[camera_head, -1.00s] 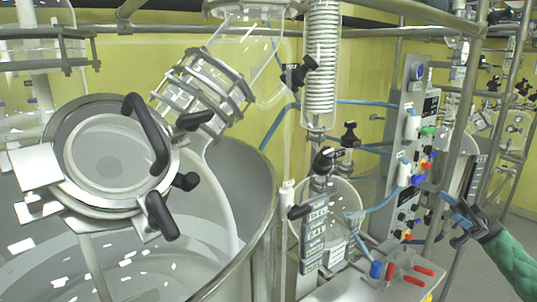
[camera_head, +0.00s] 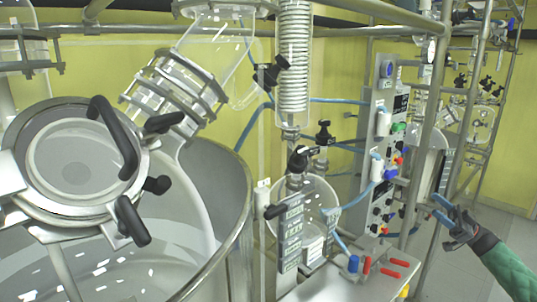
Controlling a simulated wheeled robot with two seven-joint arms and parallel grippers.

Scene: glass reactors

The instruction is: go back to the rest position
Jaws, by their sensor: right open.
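My right gripper (camera_head: 441,212) shows at the right of the head view, at the end of my green-sleeved arm. Its blue fingers are spread apart with nothing between them. It appears in front of a metal post, to the right of the control panel (camera_head: 381,150) with coloured knobs; I cannot tell the exact gap to the post. My left gripper is not in view.
A large glass reactor vessel (camera_head: 235,190) with a round lid (camera_head: 85,160) and black handles fills the left. A coiled glass condenser (camera_head: 294,70) hangs in the middle. Red-handled valves (camera_head: 392,268) sit low on a grey bench. Open floor (camera_head: 505,225) lies at the right.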

